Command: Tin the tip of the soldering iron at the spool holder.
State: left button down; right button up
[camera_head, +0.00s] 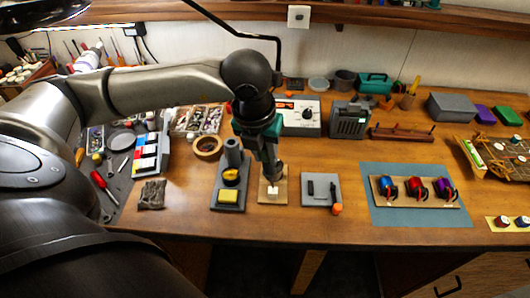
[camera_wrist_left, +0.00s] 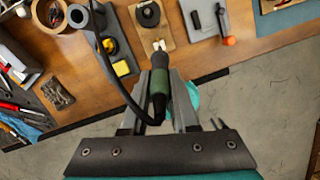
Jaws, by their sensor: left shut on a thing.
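The soldering iron (camera_wrist_left: 160,85) has a green and black grip and a black cable. My left gripper (camera_wrist_left: 159,75) is shut on its grip, with the tip end pointing at the spool holder. The spool holder is a small wooden board (camera_wrist_left: 175,36) with a dark round spool (camera_wrist_left: 148,14) and a small pale piece (camera_wrist_left: 158,45). In the head view my left gripper (camera_head: 272,172) is over this board (camera_head: 264,198) and hides much of it. Whether the iron's tip touches the pale piece, I cannot tell. My right gripper is not in view.
Left of the board stands a grey iron stand (camera_head: 221,196) with a tube and yellow sponge (camera_head: 228,196). Right of it lies a grey plate (camera_head: 321,200) with an orange-ended tool. Farther right is a blue mat (camera_head: 390,217) with motors.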

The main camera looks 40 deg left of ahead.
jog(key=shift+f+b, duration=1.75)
jog(key=shift+b, duration=0.05)
dwell(6.2)
